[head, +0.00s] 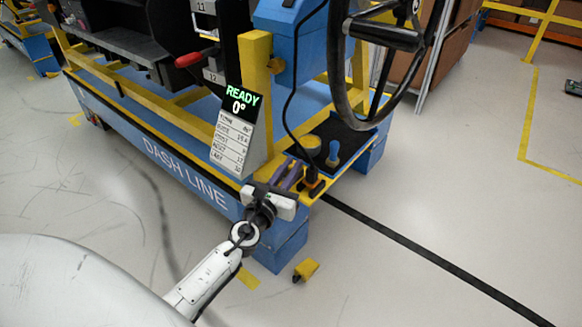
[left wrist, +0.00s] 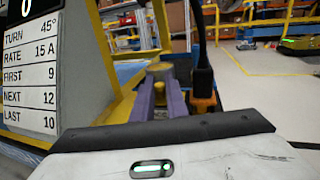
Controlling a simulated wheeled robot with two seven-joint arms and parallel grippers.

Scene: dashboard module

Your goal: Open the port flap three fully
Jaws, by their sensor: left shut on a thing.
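My left gripper (head: 291,175) has purple fingers and is over the front corner of the blue and yellow dash line stand. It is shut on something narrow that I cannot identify. The fingers also show in the left wrist view (left wrist: 160,105), pointing away, with a yellowish round top (left wrist: 160,70) between or just beyond their tips. The black dashboard module (head: 120,35) is at the upper left, partly cut off. Panels marked 11 (head: 203,8) and 12 (head: 213,76) show on its right side. I cannot make out port flap three. My right gripper is not in view.
A sign (head: 233,135) reads READY 0°. A steering wheel (head: 350,95) overhangs the tray. A red handle (head: 195,58) sticks out.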

